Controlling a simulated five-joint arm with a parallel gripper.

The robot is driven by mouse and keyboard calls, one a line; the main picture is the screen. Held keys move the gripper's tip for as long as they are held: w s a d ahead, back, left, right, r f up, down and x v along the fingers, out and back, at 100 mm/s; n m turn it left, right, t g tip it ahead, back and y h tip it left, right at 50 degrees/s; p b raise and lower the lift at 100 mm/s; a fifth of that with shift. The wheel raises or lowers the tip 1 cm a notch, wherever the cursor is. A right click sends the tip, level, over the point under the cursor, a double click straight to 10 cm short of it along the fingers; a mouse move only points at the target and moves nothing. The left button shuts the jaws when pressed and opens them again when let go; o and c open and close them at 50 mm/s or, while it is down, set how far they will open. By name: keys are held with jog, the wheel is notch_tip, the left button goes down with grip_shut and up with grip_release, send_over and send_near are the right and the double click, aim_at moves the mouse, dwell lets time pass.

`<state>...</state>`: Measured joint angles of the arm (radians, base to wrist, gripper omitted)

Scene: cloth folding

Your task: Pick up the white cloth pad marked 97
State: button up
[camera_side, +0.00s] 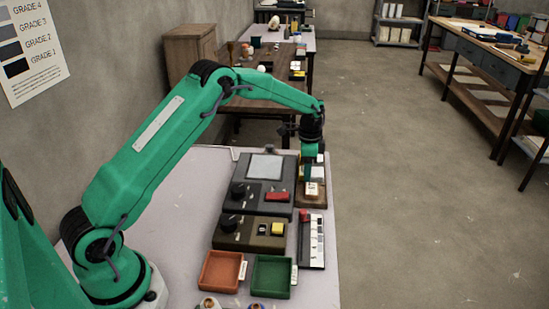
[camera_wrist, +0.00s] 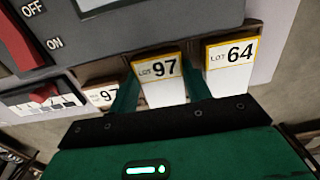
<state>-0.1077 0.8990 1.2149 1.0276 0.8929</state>
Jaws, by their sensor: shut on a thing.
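The white pad marked LOT 97 (camera_wrist: 163,92), with a yellow edge at its top, stands in the middle of the wrist view. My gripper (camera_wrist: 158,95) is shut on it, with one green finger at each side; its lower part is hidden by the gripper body. In the side view my gripper (camera_side: 309,172) points down at a wooden holder (camera_side: 313,203) with pale labelled pads, whose marks are too small to read there. A pad marked LOT 64 (camera_wrist: 230,60) stands to the right. A lower label at the left (camera_wrist: 103,95) shows a 9 and is partly hidden.
A grey machine (camera_side: 262,178) with a red switch stands left of the holder. In front are an olive box (camera_side: 248,232), a strip with a red part (camera_side: 312,238), an orange tray (camera_side: 222,270) and a green tray (camera_side: 272,276). The tabletop (camera_side: 190,190) is clear at left.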

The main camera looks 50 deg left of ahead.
jog(key=shift+r, duration=0.2)
jog(key=shift+r, duration=0.55)
jog(key=r, duration=0.1)
jog(key=d+r, duration=0.1)
jog(key=r, duration=0.1)
jog(key=shift+s+r, duration=0.15)
jog(key=s+d+r, duration=0.4)
jog(key=d+r, duration=0.2)
jog(key=d, duration=0.3)
jog(key=shift+s+d+r, duration=0.15)
jog(key=shift+s+d, duration=0.15)
